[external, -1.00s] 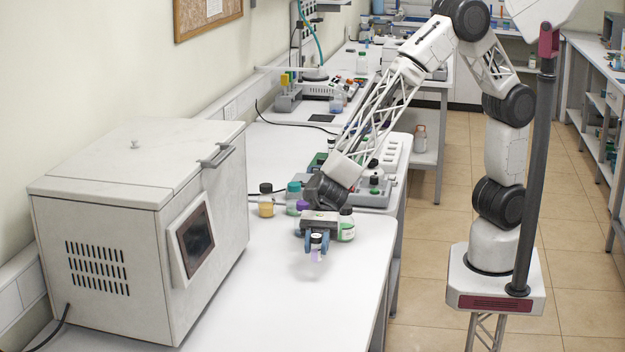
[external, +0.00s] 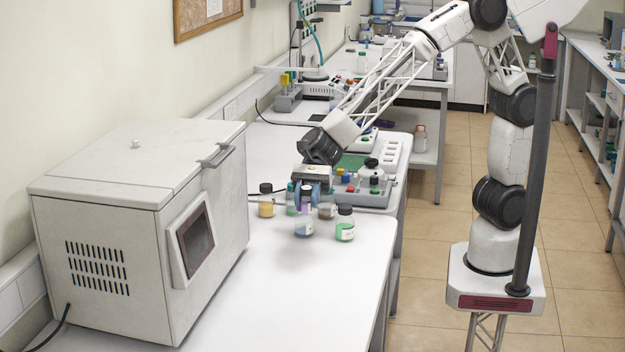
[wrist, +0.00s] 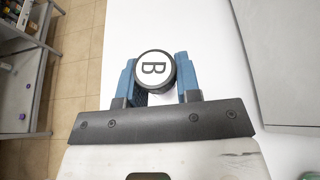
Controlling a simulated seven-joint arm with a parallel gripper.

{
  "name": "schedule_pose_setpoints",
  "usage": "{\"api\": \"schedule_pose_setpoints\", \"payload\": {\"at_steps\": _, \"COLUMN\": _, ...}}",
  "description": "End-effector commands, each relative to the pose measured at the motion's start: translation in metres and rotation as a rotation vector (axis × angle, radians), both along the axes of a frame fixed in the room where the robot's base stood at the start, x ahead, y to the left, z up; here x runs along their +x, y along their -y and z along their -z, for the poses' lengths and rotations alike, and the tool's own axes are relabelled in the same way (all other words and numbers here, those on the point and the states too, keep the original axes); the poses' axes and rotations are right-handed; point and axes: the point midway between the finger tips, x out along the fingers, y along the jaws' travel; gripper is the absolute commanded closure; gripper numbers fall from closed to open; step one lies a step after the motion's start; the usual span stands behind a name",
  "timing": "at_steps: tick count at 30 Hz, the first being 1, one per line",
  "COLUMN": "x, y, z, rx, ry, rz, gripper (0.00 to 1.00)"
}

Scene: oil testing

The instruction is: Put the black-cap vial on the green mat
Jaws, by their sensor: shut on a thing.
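In the wrist view, the blue fingers of my gripper (wrist: 156,85) sit on either side of the vial's round black cap (wrist: 155,71), which has a white top marked "B". The green mat (external: 351,162) shows in the external view behind and to the right of my gripper, partly hidden by my arm and gripper.
A black-capped vial with a green label (external: 345,226) stands right of the held vial. A grey tray device (external: 372,199) lies behind. A large white box machine (external: 110,240) fills the left; the bench front is clear.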

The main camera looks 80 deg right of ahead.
Motion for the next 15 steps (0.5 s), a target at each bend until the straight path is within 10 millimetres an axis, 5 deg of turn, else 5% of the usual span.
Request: {"api": "schedule_pose_setpoints", "payload": {"at_steps": 15, "x": 0.067, "y": 0.105, "z": 0.0, "rx": 0.0, "ry": 0.0, "rz": 0.149, "gripper": 0.92}}
